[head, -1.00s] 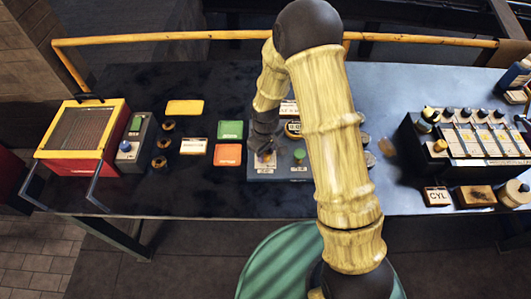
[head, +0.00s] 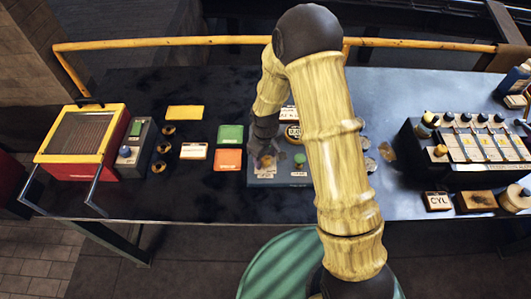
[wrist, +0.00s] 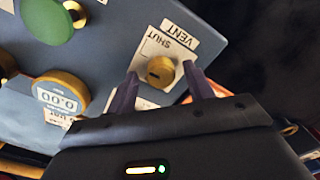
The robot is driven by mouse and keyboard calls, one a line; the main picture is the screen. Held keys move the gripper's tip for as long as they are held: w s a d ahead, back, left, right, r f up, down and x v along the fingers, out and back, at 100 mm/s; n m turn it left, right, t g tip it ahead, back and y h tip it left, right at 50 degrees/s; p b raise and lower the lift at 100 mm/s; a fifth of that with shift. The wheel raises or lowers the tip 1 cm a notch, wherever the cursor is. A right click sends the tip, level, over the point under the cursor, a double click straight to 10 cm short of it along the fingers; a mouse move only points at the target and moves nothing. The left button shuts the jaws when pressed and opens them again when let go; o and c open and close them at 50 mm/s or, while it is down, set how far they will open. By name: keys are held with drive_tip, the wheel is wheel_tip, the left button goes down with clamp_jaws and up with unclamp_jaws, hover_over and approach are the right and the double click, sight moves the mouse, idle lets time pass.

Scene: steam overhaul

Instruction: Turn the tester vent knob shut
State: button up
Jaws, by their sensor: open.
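The tester (head: 283,180) is a grey-blue box at the middle of the bench, partly hidden behind my arm in the head view. Its brass vent knob (wrist: 161,70) shows in the wrist view, with a dark slot on its face and white labels reading VENT and SHUT beside it. My gripper (wrist: 158,82) is open, with one finger on each side of the knob. I cannot tell whether the fingers touch it. In the head view my gripper (head: 265,158) is over the tester's left part, and the knob is hard to make out there.
On the tester are a green button (wrist: 47,20) and a brass-rimmed gauge (wrist: 61,92) reading 0.00. Green (head: 231,134) and orange (head: 228,160) trays lie left of it. A yellow-red box (head: 83,140) stands far left and a valve rack (head: 465,145) at right.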

sight(266, 158)
drive_tip(key=shift+r, duration=0.15)
wheel_tip(266, 158, up, 17)
drive_tip(key=b, duration=0.2)
idle(0.3)
drive_tip(key=shift+d, duration=0.1)
drive_tip(key=s+d+m+t, duration=0.2)
drive_tip(key=s+d+m, duration=0.6)
drive_tip(key=s+d, duration=0.4)
drive_tip(key=shift+s+d+t, duration=0.3)
drive_tip(key=shift+s+d, duration=0.05)
drive_tip(key=shift+d, duration=0.25)
drive_tip(key=shift+w, duration=0.15)
